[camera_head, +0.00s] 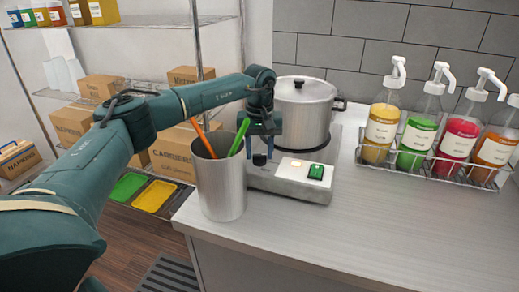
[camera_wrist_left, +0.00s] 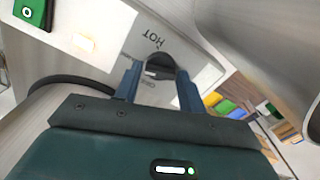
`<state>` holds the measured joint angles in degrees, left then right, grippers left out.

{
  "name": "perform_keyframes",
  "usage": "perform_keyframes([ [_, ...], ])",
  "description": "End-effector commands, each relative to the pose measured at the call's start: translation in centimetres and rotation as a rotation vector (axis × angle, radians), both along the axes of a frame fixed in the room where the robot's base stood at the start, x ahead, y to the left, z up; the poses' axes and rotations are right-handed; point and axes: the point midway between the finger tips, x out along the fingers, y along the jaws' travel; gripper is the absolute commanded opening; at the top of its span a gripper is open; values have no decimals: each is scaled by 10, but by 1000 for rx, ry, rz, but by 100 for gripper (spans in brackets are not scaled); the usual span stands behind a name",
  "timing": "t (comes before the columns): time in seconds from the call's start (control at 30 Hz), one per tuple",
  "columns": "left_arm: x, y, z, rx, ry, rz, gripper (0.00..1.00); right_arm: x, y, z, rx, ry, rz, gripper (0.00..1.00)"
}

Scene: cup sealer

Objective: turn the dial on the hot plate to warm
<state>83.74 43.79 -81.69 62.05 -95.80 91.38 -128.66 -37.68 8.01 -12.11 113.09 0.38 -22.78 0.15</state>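The hot plate (camera_head: 290,176) is a grey metal box on the counter, and it also shows in the left wrist view (camera_wrist_left: 118,48). Its dark round dial (camera_head: 259,160) is on the left part of its front, with "HOT" printed beside it. My left gripper (camera_head: 263,135) points down over the dial. In the left wrist view the two fingers (camera_wrist_left: 157,78) stand apart, one on each side of the dial (camera_wrist_left: 160,64). I cannot tell whether they touch it. The dial's setting is not readable. My right gripper is not in view.
A lidded pot (camera_head: 304,110) sits on the hot plate. A green switch (camera_head: 316,171) is right of the dial. A metal cup (camera_head: 220,185) with orange and green sticks stands close left of the gripper. A rack of pump bottles (camera_head: 430,166) is at right. The front counter is clear.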

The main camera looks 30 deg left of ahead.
Motion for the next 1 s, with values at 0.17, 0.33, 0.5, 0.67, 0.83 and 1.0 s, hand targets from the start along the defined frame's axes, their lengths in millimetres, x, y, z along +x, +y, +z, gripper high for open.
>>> perform_keyframes([
  [0.17,0,0,0,0,0,0,55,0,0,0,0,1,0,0],
  [0.33,0,0,0,0,0,0,57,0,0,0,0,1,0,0],
  [0.5,1,0,5,0,-2,1,57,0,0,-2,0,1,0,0],
  [0.67,1,0,28,0,-5,0,57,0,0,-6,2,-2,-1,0],
  [0.83,1,0,68,0,-6,1,57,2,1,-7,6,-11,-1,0],
  [1.0,1,0,103,0,-4,0,57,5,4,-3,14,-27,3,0],
])
